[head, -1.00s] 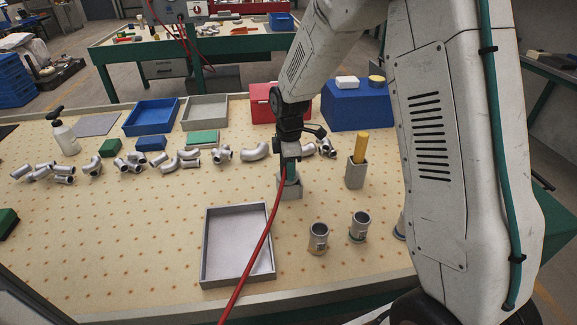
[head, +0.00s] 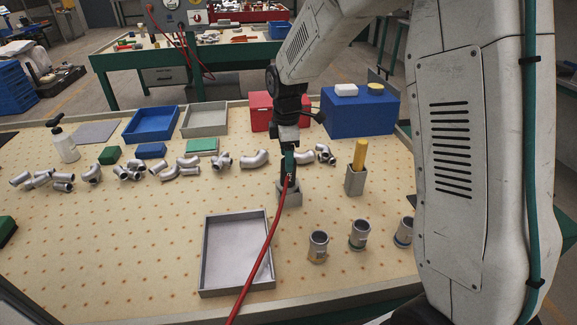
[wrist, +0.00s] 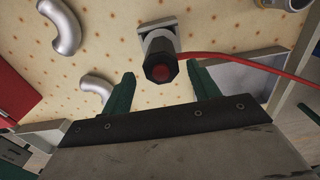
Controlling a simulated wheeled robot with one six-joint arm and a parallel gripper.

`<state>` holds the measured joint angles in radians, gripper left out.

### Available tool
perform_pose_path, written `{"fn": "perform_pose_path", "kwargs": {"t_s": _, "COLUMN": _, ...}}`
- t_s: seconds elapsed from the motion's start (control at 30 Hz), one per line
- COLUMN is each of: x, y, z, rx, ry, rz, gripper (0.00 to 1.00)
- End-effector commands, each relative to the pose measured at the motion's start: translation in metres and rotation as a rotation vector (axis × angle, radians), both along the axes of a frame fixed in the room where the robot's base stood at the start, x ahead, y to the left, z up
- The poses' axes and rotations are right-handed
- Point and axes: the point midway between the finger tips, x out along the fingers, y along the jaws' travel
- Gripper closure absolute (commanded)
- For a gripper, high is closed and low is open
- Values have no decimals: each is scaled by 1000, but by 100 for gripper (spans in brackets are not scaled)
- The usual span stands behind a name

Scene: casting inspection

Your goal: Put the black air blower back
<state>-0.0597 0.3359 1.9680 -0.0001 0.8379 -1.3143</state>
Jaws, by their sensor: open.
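The black air blower (head: 285,183) stands in a small grey square holder (head: 291,200) on the table, with a red hose (head: 266,235) running from it. In the wrist view the blower (wrist: 160,69) shows end-on with a red centre, in its grey holder (wrist: 156,30). My gripper (head: 289,160) is directly above the holder, pointing down. In the wrist view my gripper (wrist: 163,90) has its two green fingers spread wide, with the blower's end between and just beyond the tips. I cannot tell any contact between the fingers and the blower.
A grey tray (head: 208,255) lies in front of the holder. A similar holder with a yellow tool (head: 360,155) stands to the right. Several metal cups stand in front right, and pipe elbows (head: 255,159) lie behind. A blue box (head: 360,112) and red bin (head: 262,112) stand farther back.

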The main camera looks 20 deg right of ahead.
Motion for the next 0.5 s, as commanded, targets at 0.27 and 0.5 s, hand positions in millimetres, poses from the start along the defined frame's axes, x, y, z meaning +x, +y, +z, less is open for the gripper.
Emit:
{"fn": "perform_pose_path", "kwargs": {"t_s": 0.27, "x": -4, "y": -1, "z": 14, "rx": 1, "ry": -2, "rz": -17, "gripper": 40}}
{"fn": "perform_pose_path", "kwargs": {"t_s": 0.5, "x": -60, "y": -10, "z": 75, "rx": 5, "ry": -31, "rz": -260, "gripper": 40}}
